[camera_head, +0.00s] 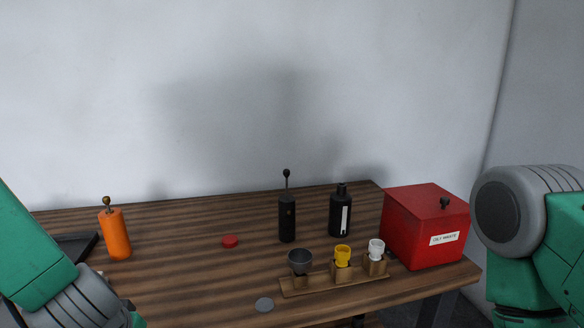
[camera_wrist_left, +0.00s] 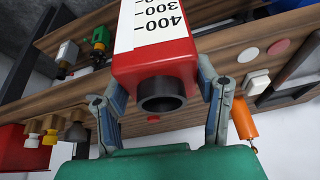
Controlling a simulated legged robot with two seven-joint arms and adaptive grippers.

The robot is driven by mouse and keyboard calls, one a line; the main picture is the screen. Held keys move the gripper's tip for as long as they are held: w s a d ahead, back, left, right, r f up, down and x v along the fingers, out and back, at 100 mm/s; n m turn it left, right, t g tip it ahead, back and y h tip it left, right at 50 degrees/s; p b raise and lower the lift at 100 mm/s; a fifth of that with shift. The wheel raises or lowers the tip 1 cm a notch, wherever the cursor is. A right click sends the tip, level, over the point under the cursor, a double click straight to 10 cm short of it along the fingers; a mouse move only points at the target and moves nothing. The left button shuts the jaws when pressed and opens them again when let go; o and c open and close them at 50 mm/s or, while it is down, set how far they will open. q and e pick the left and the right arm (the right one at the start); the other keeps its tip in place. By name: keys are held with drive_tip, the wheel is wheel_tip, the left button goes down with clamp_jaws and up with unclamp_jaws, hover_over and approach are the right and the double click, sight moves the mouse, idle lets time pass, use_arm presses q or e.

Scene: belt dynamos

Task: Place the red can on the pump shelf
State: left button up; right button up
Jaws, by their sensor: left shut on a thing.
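The red can (camera_wrist_left: 150,70) fills the middle of the left wrist view. It has a white scale label marked 300 and 400 and a dark round opening facing the camera. My left gripper (camera_wrist_left: 160,82) is shut on it, one finger on each side. In the head view only my left arm shows at the lower left; that gripper and the can are out of the frame. My right gripper is not in view; only its arm shows at the right. I cannot tell which surface is the pump shelf.
On the wooden table (camera_head: 185,265) stand an orange bottle (camera_head: 116,235), a black pump-like bottle (camera_head: 287,220), a black labelled bottle (camera_head: 341,213), a wooden rack (camera_head: 312,286) with small cups and a red waste box (camera_head: 424,228). A wooden board (camera_wrist_left: 225,40) bears a green device (camera_wrist_left: 100,38).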

use_arm(q)
drive_tip(key=shift+m+h, duration=0.3)
drive_tip(key=shift+m, duration=0.3)
drive_tip(key=f+b, duration=0.2)
drive_tip(key=f, duration=0.1)
drive_tip(key=s+d+f+b, duration=0.1)
drive_tip(key=f+b, duration=0.1)
drive_tip(key=f, duration=0.2)
drive_tip(key=s+d+f+b, duration=0.1)
drive_tip(key=f, duration=0.2)
drive_tip(key=shift+f+b, duration=0.25)
drive_tip(key=shift+b, duration=0.15)
drive_tip(key=shift+s+d+f+b, duration=0.15)
drive_tip(key=shift+f+b, duration=0.2)
drive_tip(key=shift+f, duration=0.1)
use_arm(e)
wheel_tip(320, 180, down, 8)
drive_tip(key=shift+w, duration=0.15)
use_arm(q)
drive_tip(key=shift+d, duration=0.1)
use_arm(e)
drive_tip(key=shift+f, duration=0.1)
